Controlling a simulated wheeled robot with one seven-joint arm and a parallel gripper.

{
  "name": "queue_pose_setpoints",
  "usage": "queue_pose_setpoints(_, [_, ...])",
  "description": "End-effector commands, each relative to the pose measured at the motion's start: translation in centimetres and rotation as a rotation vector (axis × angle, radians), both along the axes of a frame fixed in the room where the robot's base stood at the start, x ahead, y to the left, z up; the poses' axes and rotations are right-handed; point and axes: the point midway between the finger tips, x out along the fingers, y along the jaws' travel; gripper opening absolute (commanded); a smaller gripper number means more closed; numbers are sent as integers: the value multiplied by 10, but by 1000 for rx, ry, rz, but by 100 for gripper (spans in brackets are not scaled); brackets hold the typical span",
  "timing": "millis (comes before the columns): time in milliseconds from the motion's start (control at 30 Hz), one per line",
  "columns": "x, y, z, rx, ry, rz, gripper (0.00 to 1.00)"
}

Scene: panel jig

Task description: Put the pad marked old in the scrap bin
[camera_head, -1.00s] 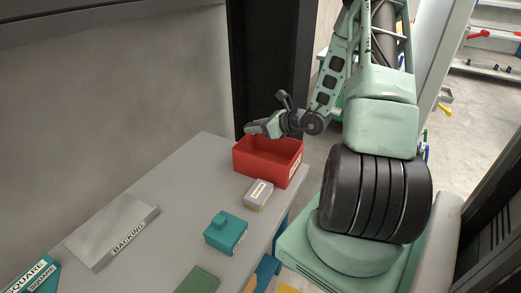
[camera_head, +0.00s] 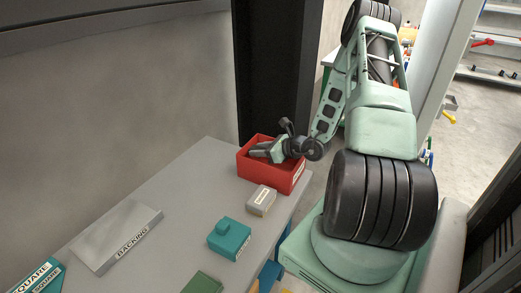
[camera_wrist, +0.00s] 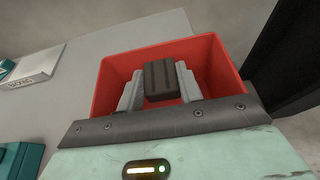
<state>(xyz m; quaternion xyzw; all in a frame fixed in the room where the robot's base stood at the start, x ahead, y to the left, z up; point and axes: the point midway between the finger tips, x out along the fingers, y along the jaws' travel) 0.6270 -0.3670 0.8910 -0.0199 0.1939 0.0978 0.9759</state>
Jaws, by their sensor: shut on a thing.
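A red open bin (camera_head: 262,174) stands at the far right corner of the grey table, with a white label on its side too small to read. My gripper (camera_head: 262,152) reaches down into it from the right, its fingers partly hidden by the rim. In the wrist view, my gripper (camera_wrist: 160,92) is shut on a dark grey pad (camera_wrist: 160,78), one light grey finger on each side. The pad is within the outline of the red bin (camera_wrist: 112,78). No marking shows on the pad, and I cannot tell whether it touches the floor.
A small grey block (camera_head: 261,198) with a white label sits just before the bin. A teal knobbed block (camera_head: 229,238), a green piece (camera_head: 203,284), a grey plate marked BACKING (camera_head: 115,235) and teal SQUARE pieces (camera_head: 38,276) lie nearer. A dark post (camera_head: 275,75) rises behind the bin.

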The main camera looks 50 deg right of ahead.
Motion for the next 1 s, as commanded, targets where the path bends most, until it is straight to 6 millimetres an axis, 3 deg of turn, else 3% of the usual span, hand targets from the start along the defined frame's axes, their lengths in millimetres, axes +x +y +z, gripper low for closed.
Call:
queue_pose_setpoints(400, [0,0,-10,0,0,0,13])
queue_pose_setpoints(433, [0,0,-10,0,0,0,39])
queue_pose_setpoints(500, [0,0,-10,0,0,0,58])
queue_pose_setpoints(800, [0,0,-9,0,0,0,58])
queue_pose_setpoints(1000, [0,0,9,0,0,0,58])
